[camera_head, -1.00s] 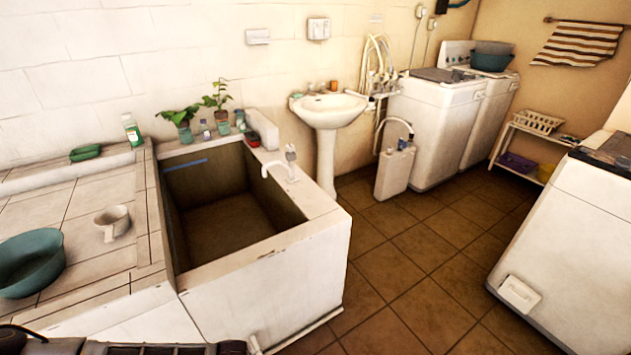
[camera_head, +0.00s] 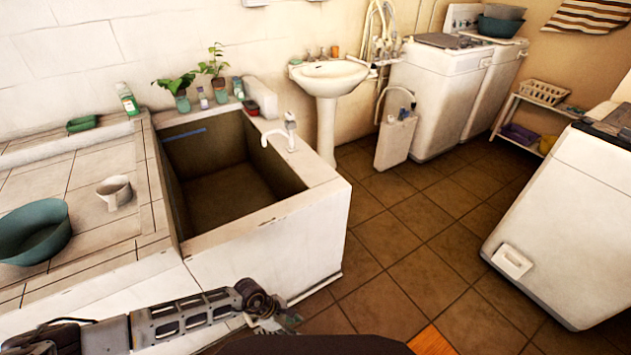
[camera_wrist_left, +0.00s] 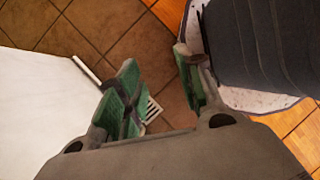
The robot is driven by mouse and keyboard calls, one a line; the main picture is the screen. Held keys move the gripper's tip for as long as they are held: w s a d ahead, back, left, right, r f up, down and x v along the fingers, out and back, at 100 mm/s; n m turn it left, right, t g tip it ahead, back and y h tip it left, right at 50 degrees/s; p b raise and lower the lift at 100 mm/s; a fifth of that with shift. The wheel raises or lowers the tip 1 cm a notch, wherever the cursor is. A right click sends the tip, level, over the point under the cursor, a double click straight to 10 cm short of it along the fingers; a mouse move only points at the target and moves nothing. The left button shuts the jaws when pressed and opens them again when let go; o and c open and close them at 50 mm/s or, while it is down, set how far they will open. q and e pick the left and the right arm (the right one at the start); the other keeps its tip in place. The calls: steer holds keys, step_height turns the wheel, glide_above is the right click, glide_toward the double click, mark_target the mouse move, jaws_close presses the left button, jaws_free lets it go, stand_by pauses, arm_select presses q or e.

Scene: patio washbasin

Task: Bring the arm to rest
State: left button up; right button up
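My left arm comes in along the bottom of the head view, in front of the washbasin block. Its gripper (camera_head: 272,322) is low at the bottom, over the tiled floor just off the block's front corner. In the left wrist view the gripper's two green-padded fingers (camera_wrist_left: 158,65) stand apart with nothing between them. The brown floor shows through the gap. A dark ribbed part of my own body is close beside the right finger. My right gripper is in neither view.
The stone washbasin (camera_head: 265,248) stands close to my left arm. A white machine (camera_head: 560,225) stands at the right. The tiled floor (camera_head: 400,250) between is clear.

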arm_select(q)
steer(key=w+d+n+t+h, duration=0.2)
steer(key=w+d+n+h, duration=0.25)
steer(key=n, duration=0.35)
steer(key=w+a+f+n+t+y, duration=0.2)
steer(key=w+a+f+n+t, duration=0.6)
steer(key=n, duration=0.9)
steer(key=s+a+f+n+g+y, duration=0.1)
steer(key=s+a+f+n+y, duration=0.2)
steer(key=s+a+f+n, duration=0.3)
steer(key=s+a+f+n+y, duration=0.2)
steer(key=s+a+f+n, duration=0.15)
steer(key=a+n, duration=0.4)
steer(key=s+a+f+n+g+y, duration=0.1)
steer(key=s+f+n, duration=0.3)
steer(key=s, duration=0.6)
steer(key=s+a+f+n+g+y, duration=0.1)
steer(key=s+a+f+n+g, duration=0.2)
steer(key=s, duration=0.7)
steer(key=s+a+f+n+g+y+p, duration=0.1)
steer(key=s+a+f+n, duration=0.3)
steer(key=s, duration=0.6)
steer(key=shift+s+f+n+g+y, duration=0.35)
steer(key=shift+f+n+g+y, duration=0.15)
steer(key=shift+f+g, duration=0.35)
steer(key=shift+w, duration=0.1)
